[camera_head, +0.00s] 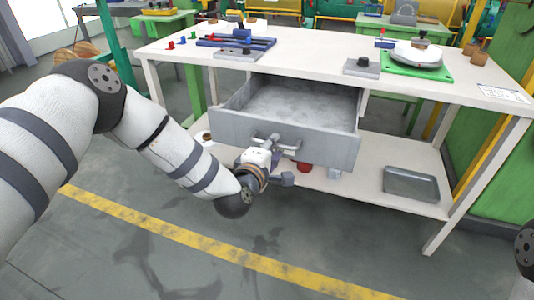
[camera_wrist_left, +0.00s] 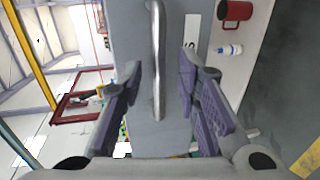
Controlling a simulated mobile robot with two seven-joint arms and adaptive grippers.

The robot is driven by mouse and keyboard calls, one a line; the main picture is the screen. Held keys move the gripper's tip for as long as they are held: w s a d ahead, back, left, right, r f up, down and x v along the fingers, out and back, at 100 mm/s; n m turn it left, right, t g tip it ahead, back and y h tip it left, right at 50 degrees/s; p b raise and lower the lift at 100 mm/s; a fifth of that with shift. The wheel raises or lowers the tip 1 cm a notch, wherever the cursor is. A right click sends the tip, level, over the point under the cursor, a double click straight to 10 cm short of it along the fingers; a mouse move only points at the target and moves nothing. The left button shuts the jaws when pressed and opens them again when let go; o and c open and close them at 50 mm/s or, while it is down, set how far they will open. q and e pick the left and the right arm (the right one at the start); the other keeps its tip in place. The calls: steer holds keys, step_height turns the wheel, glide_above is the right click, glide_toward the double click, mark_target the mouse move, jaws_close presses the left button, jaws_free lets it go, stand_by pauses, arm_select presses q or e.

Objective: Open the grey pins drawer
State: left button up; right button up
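The grey pins drawer (camera_head: 290,133) under the white bench is pulled out, and its inside looks empty. Its bar handle (camera_head: 275,141) is on the front face. My left gripper (camera_head: 268,148) is in front of the drawer at the handle. In the left wrist view, the fingers of my left gripper (camera_wrist_left: 160,72) are spread, with the handle (camera_wrist_left: 157,50) running between them and gaps on both sides. A label (camera_wrist_left: 192,30) on the drawer front is partly hidden by a finger. My right gripper is out of view; only part of that arm shows at the right edge.
The white bench (camera_head: 310,57) carries a blue tool rack (camera_head: 236,42) and a green plate with a round white part (camera_head: 416,54). The lower shelf holds a metal tray (camera_head: 411,184) and a red mug (camera_wrist_left: 236,12). The floor before the bench is clear.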

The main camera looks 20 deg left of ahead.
arm_select(q)
steer(key=v, duration=1)
steer(key=s+d+f+m+g+h+p, duration=0.25)
steer(key=s+f+m+g, duration=0.65)
steer(key=s+f, duration=0.8)
steer(key=s+a+m+g+y, duration=0.1)
steer(key=s+a+m+g, duration=0.1)
steer(key=s, duration=0.7)
steer(key=s+a+m+g+y, duration=0.1)
steer(key=s+a+m+g, duration=0.2)
steer(key=s, duration=0.6)
steer(key=s+a+m+g+y, duration=0.1)
steer(key=s+a+m+g, duration=0.2)
steer(key=s, duration=0.7)
steer(key=shift+f+g, duration=0.5)
steer(key=shift+g, duration=0.1)
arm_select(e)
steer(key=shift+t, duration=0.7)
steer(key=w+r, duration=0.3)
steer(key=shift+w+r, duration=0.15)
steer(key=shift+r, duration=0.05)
arm_select(q)
steer(key=shift+w, duration=0.15)
